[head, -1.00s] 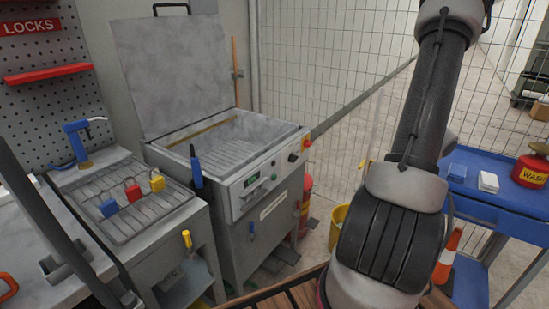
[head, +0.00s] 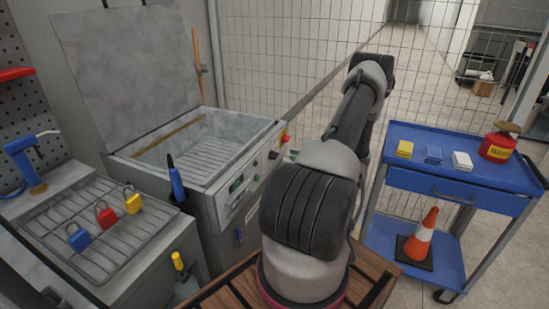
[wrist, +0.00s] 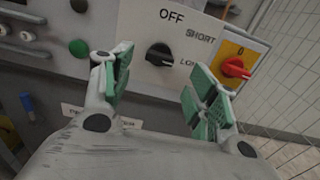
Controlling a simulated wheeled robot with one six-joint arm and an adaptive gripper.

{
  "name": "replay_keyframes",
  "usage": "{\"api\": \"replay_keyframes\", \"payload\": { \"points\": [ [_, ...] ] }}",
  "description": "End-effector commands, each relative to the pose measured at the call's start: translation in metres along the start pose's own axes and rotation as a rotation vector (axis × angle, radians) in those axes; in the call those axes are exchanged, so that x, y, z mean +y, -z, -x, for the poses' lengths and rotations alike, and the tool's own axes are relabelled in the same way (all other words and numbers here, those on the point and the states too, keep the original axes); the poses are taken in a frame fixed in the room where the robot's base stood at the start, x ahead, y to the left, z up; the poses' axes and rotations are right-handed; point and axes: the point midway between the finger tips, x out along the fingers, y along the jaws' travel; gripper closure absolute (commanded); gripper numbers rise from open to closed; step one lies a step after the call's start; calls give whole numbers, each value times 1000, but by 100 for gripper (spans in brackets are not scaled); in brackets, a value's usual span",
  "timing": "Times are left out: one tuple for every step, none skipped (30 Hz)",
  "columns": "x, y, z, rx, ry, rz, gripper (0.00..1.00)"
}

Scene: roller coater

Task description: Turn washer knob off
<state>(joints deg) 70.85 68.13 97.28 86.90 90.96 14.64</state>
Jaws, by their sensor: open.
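The washer (head: 150,170) stands with its lid raised in the head view. Its black knob (wrist: 160,55) is on a white plate marked OFF, SHORT and LONG in the wrist view. The knob also shows small on the washer front in the head view (head: 273,155). I cannot tell clearly which mark its pointer faces. My gripper (wrist: 159,66) is open, with green-padded fingers to the left and right of the knob. No contact with the knob is visible. In the head view my gripper is mostly hidden by my arm.
A red switch on a yellow plate (wrist: 237,67) sits right of the knob, close to my right finger. A green button (wrist: 78,47) is to the left. A blue cart (head: 455,180) stands right of my arm, before a wire fence.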

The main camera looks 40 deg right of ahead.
Motion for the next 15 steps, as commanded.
{"api": "replay_keyframes", "payload": {
  "points": [
    [1,0,-10,0,-3,0,41],
    [1,0,-15,0,-4,1,41],
    [1,0,-22,1,-4,1,41],
    [1,0,-27,1,-3,1,41],
    [1,0,-32,1,-4,1,41],
    [1,0,-38,2,-4,1,41],
    [1,0,-42,2,-3,1,41],
    [1,0,-46,2,-3,1,41],
    [1,0,-51,2,-4,1,41],
    [1,0,-53,2,-3,1,41],
    [1,0,-55,2,-2,1,41],
    [1,0,-57,2,-1,1,41],
    [1,0,-59,2,-1,1,41],
    [1,0,-59,2,-1,1,41],
    [1,0,-60,2,-1,1,41]
  ]
}}
